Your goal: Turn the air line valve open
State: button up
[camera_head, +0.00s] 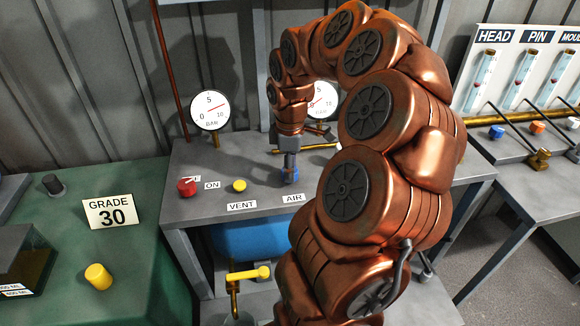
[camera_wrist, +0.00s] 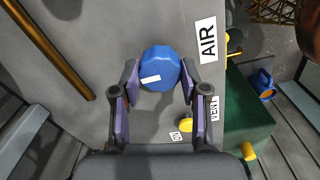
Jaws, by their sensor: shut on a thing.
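The blue air valve knob (camera_head: 291,179) stands on the grey bench top near the AIR label (camera_head: 293,198). In the wrist view the blue knob (camera_wrist: 158,72) is faceted and has a short white mark on its top, lying nearly crosswise in that picture. My gripper (camera_head: 289,174) points down over it, and its two fingers sit on opposite sides of the knob. In the wrist view my gripper (camera_wrist: 159,68) is shut on the knob, with purple-padded fingers. In the head view my gripper hides part of the knob.
A yellow vent knob (camera_head: 240,186) and a red knob (camera_head: 187,187) stand left of the valve. A round gauge (camera_head: 210,110) stands behind; another gauge (camera_head: 322,99) is partly hidden by my arm. A brass pipe (camera_wrist: 52,48) runs beside the knob.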

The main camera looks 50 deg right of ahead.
jog(key=shift+c, duration=1.3)
jog(key=shift+f+b, duration=0.1)
jog(key=shift+b, duration=0.2)
jog(key=m+b, duration=0.2)
jog(key=b, duration=0.1)
jog(key=shift+f+m, duration=0.2)
jog(key=shift+m, duration=0.2)
jog(key=m+b, duration=0.8)
jog(key=m, duration=0.2)
jog(key=shift+r+m, duration=0.1)
jog(key=shift+m, duration=0.3)
jog(key=shift+r+m+b, duration=0.15)
jog(key=shift+m+b, duration=0.75)
jog(key=shift+m, duration=1.3)
jog(key=shift+a, duration=0.1)
